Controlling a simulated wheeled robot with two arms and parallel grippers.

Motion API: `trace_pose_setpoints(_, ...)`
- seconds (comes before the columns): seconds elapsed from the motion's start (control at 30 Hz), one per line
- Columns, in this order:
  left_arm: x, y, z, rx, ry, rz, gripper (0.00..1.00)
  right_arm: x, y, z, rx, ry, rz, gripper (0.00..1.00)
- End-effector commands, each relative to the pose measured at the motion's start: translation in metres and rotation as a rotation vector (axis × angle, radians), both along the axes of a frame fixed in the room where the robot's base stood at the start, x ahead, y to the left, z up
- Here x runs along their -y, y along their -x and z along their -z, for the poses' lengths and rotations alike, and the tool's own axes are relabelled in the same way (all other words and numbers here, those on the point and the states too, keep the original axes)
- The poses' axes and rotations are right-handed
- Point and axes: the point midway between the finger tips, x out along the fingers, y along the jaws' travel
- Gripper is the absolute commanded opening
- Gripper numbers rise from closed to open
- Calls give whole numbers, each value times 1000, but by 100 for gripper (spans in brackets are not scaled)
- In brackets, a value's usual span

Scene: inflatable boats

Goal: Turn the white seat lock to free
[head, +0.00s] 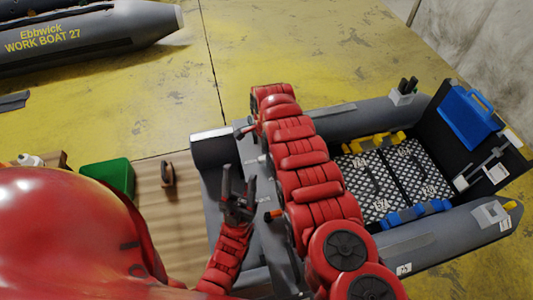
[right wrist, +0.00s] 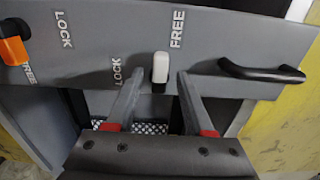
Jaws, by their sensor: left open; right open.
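The white seat lock (right wrist: 160,67) is a small white lever on the grey seat panel (right wrist: 90,35). In the right wrist view it stands roughly upright between a LOCK label on its left and a FREE label at its upper right. My right gripper (right wrist: 162,76) is open. Its two fingers point at the panel with the white lever between and just beyond their tips, with no contact visible. In the head view my right arm covers most of that spot. My left gripper (head: 240,202) is open and empty near an orange lever (head: 273,214).
The orange lever (right wrist: 14,45) has its own LOCK and FREE labels. A black handle (right wrist: 262,72) sits right of the white lever. The boat's checkered floor (head: 372,183) holds yellow and blue fittings. A blue case (head: 468,118) stands at the far end. A green box (head: 110,176) is at left.

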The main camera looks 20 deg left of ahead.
Motion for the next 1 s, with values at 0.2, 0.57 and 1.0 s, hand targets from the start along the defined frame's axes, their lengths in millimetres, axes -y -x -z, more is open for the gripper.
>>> trace_pose_setpoints(0.2, 0, 0, -34, 0, 0, 0, 50, 0, 0, -37, -1, -1, 0, 52)
trace_pose_setpoints(0.57, 0, 0, -105, 0, 0, 0, 50, -1, 0, -128, 0, -1, 0, 52)
trace_pose_setpoints(1.0, 0, 0, -120, 0, 0, 0, 50, 0, 0, -169, 0, 0, 0, 52)
